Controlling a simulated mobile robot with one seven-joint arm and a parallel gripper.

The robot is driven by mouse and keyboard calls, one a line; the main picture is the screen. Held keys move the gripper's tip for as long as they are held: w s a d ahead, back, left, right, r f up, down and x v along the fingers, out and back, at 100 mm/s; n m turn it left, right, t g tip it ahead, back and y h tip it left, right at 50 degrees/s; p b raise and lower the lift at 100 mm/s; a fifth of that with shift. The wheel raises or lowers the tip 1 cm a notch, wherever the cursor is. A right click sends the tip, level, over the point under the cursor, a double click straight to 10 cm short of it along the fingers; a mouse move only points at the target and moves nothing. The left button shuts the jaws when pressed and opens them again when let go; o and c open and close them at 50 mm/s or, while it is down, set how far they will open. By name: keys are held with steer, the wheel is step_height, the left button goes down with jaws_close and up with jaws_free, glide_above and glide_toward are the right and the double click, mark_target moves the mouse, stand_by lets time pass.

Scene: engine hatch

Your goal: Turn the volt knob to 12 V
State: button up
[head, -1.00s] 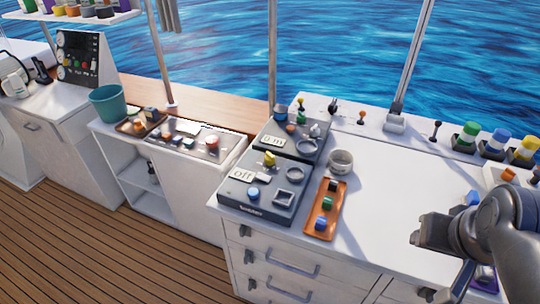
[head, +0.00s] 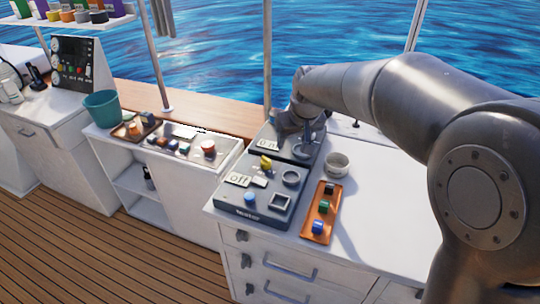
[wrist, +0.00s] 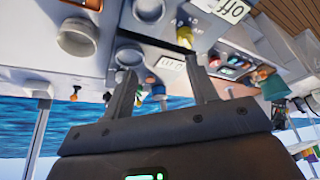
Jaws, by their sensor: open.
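Two dark control boxes stand on the white counter. The front box (head: 232,207) has an "off" label, a yellow knob (head: 265,163), a blue button (head: 250,198), a round ring and a square ring. The yellow knob also shows in the wrist view (wrist: 186,30). The rear box (head: 262,136) has its own label (wrist: 171,62) and is partly hidden by my gripper (head: 304,132). My gripper is open over the rear box, with nothing visible between its fingers (wrist: 158,66). I cannot read a volt marking, so I cannot tell which knob is the volt knob.
A lower white unit with small items and a teal bucket (head: 101,108) are to the left. My arm hides much of the counter's right side.

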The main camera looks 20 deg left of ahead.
steer(key=n, duration=0.1)
glide_toward(266, 159)
steer(key=x, duration=1)
steer(key=shift+c, duration=0.3)
steer(key=c, duration=0.9)
